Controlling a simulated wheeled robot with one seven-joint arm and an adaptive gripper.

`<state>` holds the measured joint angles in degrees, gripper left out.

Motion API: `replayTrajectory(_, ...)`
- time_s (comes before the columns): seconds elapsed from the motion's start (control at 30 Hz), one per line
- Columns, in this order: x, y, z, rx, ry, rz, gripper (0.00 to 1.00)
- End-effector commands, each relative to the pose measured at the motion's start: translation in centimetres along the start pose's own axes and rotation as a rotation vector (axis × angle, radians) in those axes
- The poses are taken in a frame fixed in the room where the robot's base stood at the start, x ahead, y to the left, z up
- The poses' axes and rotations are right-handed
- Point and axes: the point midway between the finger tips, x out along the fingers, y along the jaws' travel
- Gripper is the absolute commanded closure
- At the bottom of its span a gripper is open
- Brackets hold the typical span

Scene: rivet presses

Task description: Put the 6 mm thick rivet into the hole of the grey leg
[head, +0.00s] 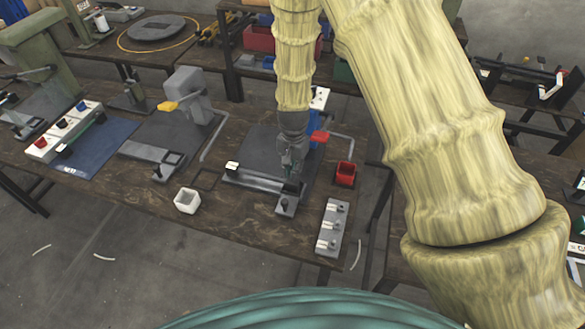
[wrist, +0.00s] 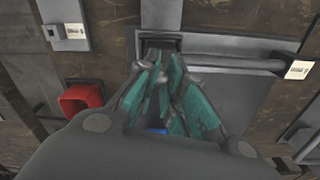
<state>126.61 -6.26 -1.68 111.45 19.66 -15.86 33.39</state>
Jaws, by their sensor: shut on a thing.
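My gripper (head: 291,168) points down over the near edge of the middle press's base. In the wrist view its teal fingers (wrist: 166,72) are closed together, and the rivet between them is hidden, so I cannot tell its thickness. A long grey bar, which looks like the grey leg (head: 262,181), lies across the front of this base, just below my fingertips. In the wrist view the grey leg (wrist: 228,60) runs from a dark square fixture to a white label. I cannot make out its hole, or whether my fingertips touch it.
A grey rivet holder (head: 333,229) with white labels is at the right front. A red cup (head: 345,173) stands right of the press and a white cup (head: 187,201) left of it. A second grey press (head: 187,100) stands further left.

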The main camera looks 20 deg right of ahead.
Motion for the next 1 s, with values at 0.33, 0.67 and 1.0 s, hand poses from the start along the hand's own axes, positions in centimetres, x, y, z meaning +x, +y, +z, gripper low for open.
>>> replayTrajectory(0.33, 0.7, 0.0, 0.0, 0.000, 0.000, 0.000, 1.00)
replayTrajectory(0.67, 1.4, 0.0, 0.0, 0.000, 0.000, 0.000, 1.00)
replayTrajectory(1.0, 2.0, 0.0, 0.0, 0.000, -0.001, 0.000, 1.00)
